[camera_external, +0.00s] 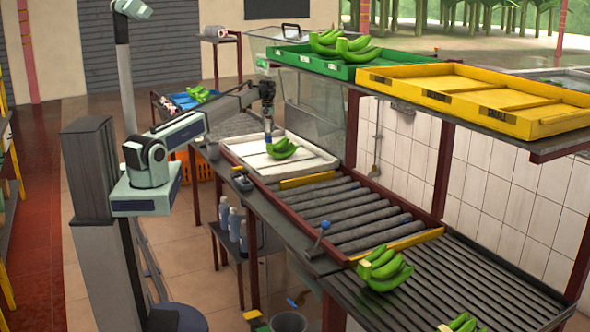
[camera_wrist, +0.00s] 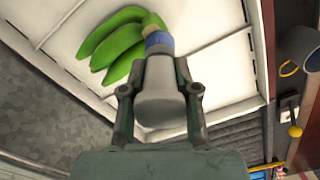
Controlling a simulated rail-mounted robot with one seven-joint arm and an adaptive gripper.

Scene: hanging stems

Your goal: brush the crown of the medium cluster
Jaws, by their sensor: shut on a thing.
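My gripper (camera_external: 267,108) is shut on a brush with a pale grey handle (camera_wrist: 158,92) and a blue collar (camera_wrist: 158,40). In the wrist view the gripper (camera_wrist: 160,88) has a finger on each side of the handle. A green banana cluster (camera_external: 282,149) lies in the white tray (camera_external: 318,164), directly under the brush. In the wrist view the cluster (camera_wrist: 112,47) points left, with its crown (camera_wrist: 151,20) at the brush's tip. The bristles look to be at the crown; contact is partly hidden.
An empty yellow crate (camera_external: 480,92) stands on the upper shelf. Shelf posts (camera_external: 444,170) rise beside the conveyor. Bottles (camera_external: 233,222) stand below.

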